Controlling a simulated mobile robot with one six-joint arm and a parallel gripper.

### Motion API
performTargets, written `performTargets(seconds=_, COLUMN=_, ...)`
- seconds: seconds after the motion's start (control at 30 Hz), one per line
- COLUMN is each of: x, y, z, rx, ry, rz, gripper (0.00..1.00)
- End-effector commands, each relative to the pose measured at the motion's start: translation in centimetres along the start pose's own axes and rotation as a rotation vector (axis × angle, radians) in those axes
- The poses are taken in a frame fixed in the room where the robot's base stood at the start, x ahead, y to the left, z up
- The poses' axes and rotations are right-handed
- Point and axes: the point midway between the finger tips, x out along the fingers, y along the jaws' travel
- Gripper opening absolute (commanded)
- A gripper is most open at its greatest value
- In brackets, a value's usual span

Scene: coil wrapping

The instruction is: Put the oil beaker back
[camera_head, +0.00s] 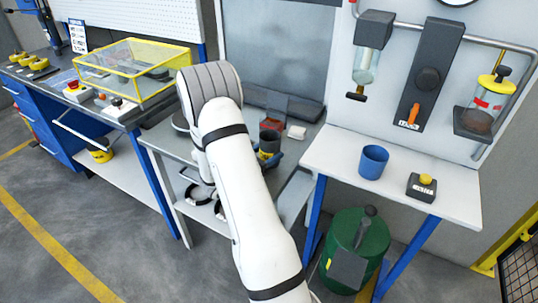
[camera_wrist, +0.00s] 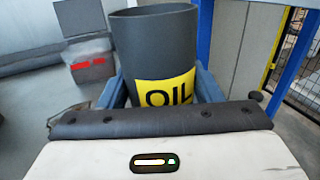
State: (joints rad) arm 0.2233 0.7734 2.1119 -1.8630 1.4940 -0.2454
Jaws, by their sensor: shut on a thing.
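The oil beaker (camera_wrist: 155,45) is a dark grey cup with a yellow band marked "OIL". It fills the middle of the wrist view and stands about upright between the blue fingers of my gripper (camera_wrist: 160,95). My gripper is shut on it. In the head view the oil beaker (camera_head: 269,143) shows just right of my white arm, over the grey middle table (camera_head: 165,135), partly hidden by the fingers. I cannot tell whether its base touches the table.
A blue cup (camera_head: 373,161) and a black box with a yellow button (camera_head: 422,186) stand on the white right-hand table (camera_head: 330,150). A green bin (camera_head: 358,245) is below. A dark box with a red label (camera_wrist: 90,60) and a white block (camera_head: 297,132) are near the beaker. A yellow-framed clear case (camera_head: 130,68) is at left.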

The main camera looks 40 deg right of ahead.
Motion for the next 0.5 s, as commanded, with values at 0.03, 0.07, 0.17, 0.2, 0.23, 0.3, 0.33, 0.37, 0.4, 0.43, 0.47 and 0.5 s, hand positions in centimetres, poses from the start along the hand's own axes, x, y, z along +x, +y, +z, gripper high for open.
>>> performTargets(seconds=0.03, x=0.0, y=0.0, z=-0.6, rx=-0.002, ry=0.000, rz=0.000, gripper=0.28)
performTargets(seconds=0.07, x=0.0, y=0.0, z=-0.9, rx=-0.002, ry=0.000, rz=0.001, gripper=0.28)
performTargets(seconds=0.17, x=0.0, y=0.0, z=-1.3, rx=0.000, ry=0.000, rz=0.001, gripper=0.28)
performTargets(seconds=0.2, x=0.0, y=0.0, z=-1.4, rx=0.001, ry=-0.001, rz=0.001, gripper=0.28)
performTargets(seconds=0.23, x=0.0, y=0.0, z=-1.4, rx=0.001, ry=-0.001, rz=0.001, gripper=0.28)
performTargets(seconds=0.3, x=0.0, y=0.0, z=-1.3, rx=0.001, ry=-0.001, rz=0.001, gripper=0.28)
performTargets(seconds=0.33, x=0.0, y=0.0, z=-1.3, rx=0.001, ry=-0.001, rz=0.001, gripper=0.28)
performTargets(seconds=0.37, x=0.0, y=0.0, z=-1.3, rx=0.001, ry=-0.001, rz=0.001, gripper=0.28)
performTargets(seconds=0.4, x=0.0, y=0.0, z=-1.4, rx=0.001, ry=-0.001, rz=0.001, gripper=0.28)
performTargets(seconds=0.43, x=0.0, y=0.0, z=-1.4, rx=0.001, ry=-0.001, rz=0.001, gripper=0.28)
performTargets(seconds=0.47, x=0.0, y=0.0, z=-1.6, rx=0.001, ry=-0.001, rz=0.001, gripper=0.28)
performTargets(seconds=0.5, x=0.0, y=0.0, z=-1.7, rx=0.001, ry=-0.001, rz=0.001, gripper=0.28)
